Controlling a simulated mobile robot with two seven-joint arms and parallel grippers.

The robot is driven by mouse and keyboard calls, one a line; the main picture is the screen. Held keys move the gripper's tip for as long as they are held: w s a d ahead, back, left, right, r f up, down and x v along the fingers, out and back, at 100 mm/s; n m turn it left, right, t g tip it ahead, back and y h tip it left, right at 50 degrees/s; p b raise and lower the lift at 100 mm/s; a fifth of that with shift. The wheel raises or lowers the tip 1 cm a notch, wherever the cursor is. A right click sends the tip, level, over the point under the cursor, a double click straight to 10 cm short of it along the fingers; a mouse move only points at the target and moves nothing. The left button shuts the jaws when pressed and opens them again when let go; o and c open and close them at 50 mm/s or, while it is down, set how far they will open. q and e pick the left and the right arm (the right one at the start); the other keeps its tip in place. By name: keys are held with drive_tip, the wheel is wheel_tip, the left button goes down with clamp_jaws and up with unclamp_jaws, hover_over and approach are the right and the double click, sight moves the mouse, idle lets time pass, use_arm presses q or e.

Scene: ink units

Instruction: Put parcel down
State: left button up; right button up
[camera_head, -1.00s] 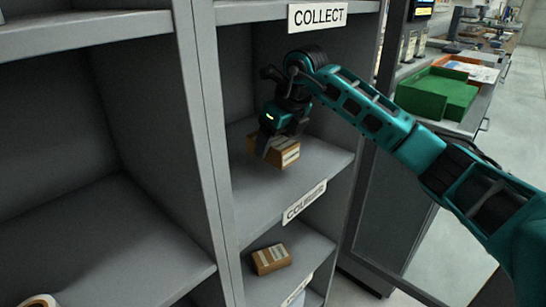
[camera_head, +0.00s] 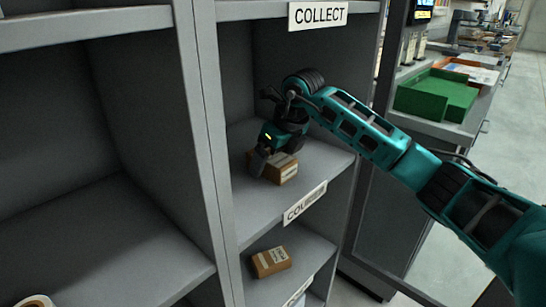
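The parcel (camera_head: 284,174), a small brown box with a pale label, is on the middle shelf (camera_head: 262,204) of the bay under the COLLECT sign. It looks level and resting on the shelf board. My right gripper (camera_head: 267,164) is at the parcel from above. One dark finger shows in front of the parcel's left part and looks spread outward from it. The other finger is hidden behind the hand and parcel. My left gripper is not in view.
A second brown box (camera_head: 271,262) lies on the shelf below. The COLLECT sign (camera_head: 317,15) hangs above the bay, and another label is on the middle shelf's front edge. A grey upright (camera_head: 203,130) stands left of the bay. A green tray (camera_head: 436,95) is on the counter at right.

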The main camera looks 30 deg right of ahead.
drive_tip(key=shift+r, duration=0.55)
drive_tip(key=p+v, duration=0.1)
drive_tip(key=v, duration=0.5)
drive_tip(key=shift+s+d+r, duration=0.1)
drive_tip(key=shift+s+r, duration=0.2)
